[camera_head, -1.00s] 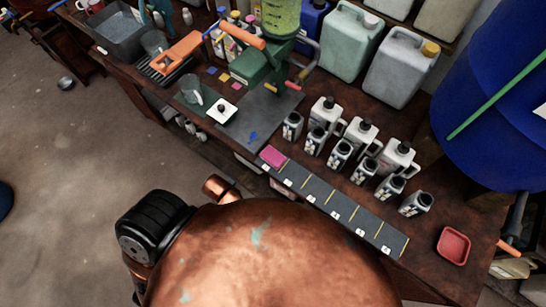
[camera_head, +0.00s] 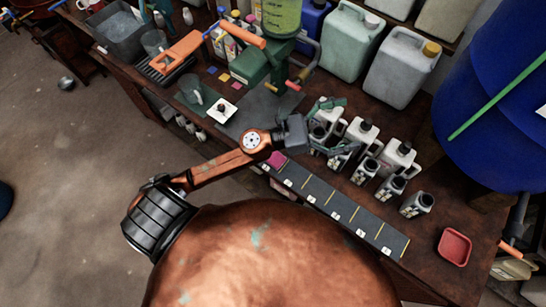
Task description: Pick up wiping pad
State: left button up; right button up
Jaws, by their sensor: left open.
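A flat pink pad (camera_head: 277,160), which looks like the wiping pad, lies at the left end of the dark marked strip (camera_head: 345,212) on the bench's front edge. My left arm's wrist covers part of it. My left gripper (camera_head: 338,128) is open, pointing right, beyond the pad and over the left part of the bottle group. Its two fingers are spread apart, one toward the back and one toward the front, overlapping white bottles in the picture. I cannot tell whether they touch any. My right gripper is not in view.
Several white and grey bottles (camera_head: 415,204) stand behind the strip. A red tray (camera_head: 454,246) lies at the bench's right end. A green hand-cranked machine (camera_head: 252,64), a white tile (camera_head: 221,110) and large jugs (camera_head: 401,68) stand further back. A blue barrel (camera_head: 500,130) is at the right.

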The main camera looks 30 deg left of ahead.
pick_arm(q)
jog(key=s+d+f+m+g+h, duration=0.1)
jog(key=s+d+f+m+g, duration=0.3)
jog(key=m, duration=0.4)
jog(key=m+g+y, duration=0.9)
jog(key=m+y, duration=0.8)
jog(key=m, duration=0.3)
send_over(274, 157)
jog(key=f, duration=1.6)
jog(key=d+f, duration=0.1)
jog(key=f, duration=0.7)
jog(key=shift+s+f, duration=0.15)
jog(key=shift+f, duration=0.1)
jog(key=shift+a+f, duration=0.25)
jog(key=shift+f, duration=0.35)
jog(key=shift+a+f, duration=0.2)
jog(key=shift+f, duration=0.35)
jog(key=shift+w+a+f, duration=0.15)
jog(key=shift+f, duration=1.2)
jog(key=shift+w+a+f, duration=0.1)
jog(key=shift+a+f, duration=0.05)
jog(key=shift+f, duration=1.2)
